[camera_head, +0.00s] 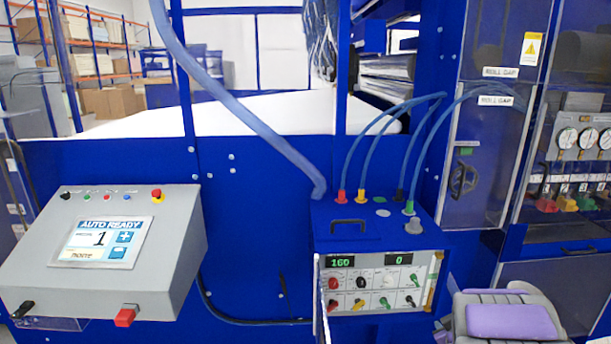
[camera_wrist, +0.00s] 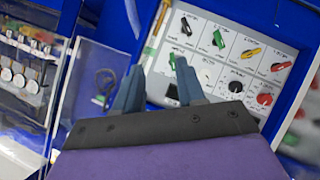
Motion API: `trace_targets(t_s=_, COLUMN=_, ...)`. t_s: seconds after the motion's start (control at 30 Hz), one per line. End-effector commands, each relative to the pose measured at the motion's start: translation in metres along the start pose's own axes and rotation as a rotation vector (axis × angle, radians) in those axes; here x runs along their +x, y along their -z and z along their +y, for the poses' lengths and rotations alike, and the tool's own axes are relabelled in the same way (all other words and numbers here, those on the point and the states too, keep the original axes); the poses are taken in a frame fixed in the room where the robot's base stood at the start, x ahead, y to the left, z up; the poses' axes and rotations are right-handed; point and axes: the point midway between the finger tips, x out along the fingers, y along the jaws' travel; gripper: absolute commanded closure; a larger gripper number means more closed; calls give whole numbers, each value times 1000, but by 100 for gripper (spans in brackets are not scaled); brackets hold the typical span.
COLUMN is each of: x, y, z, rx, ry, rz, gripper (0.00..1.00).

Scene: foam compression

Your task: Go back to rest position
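My gripper (camera_wrist: 158,70) shows in the wrist view with its two blue-grey fingers spread apart and nothing between them. The fingers point towards the knob panel (camera_wrist: 228,62), which appears upside down there; whether they touch it I cannot tell. In the head view, the grey and purple part of my arm (camera_head: 512,320) is at the lower right, beside the control box (camera_head: 345,240). My fingers are not clearly visible in that view. The box's front panel (camera_head: 345,280) has coloured knobs and green displays reading 160 and 0.
A grey console (camera_head: 165,255) with an "AUTO READY" screen (camera_head: 100,243) stands at the left. Blue hoses (camera_head: 375,130) rise from the box top. A clear-doored cabinet (camera_head: 485,160) and a gauge panel (camera_head: 580,150) are at the right. A black cable (camera_head: 240,318) hangs below the box's left side.

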Motion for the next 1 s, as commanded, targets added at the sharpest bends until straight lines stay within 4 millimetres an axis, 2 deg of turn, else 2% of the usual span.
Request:
trace_targets(t_s=0.03, x=-14, y=6, z=0, rx=14, ry=0, rz=-46, gripper=61)
trace_targets(t_s=0.23, x=-75, y=4, z=-14, rx=97, ry=28, rz=-270, gripper=61)
trace_targets(t_s=0.47, x=-164, y=-4, z=-52, rx=204, ry=107, rz=-516, gripper=61)
trace_targets(t_s=0.67, x=-257, y=-16, z=-98, rx=276, ry=219, rz=-727, gripper=61)
trace_targets(t_s=0.8, x=-329, y=-27, z=-132, rx=298, ry=318, rz=-876, gripper=61)
trace_targets(t_s=0.9, x=-376, y=-36, z=-151, rx=299, ry=384, rz=-972, gripper=61)
trace_targets(t_s=1.0, x=-415, y=-44, z=-164, rx=290, ry=437, rz=-1045, gripper=61)
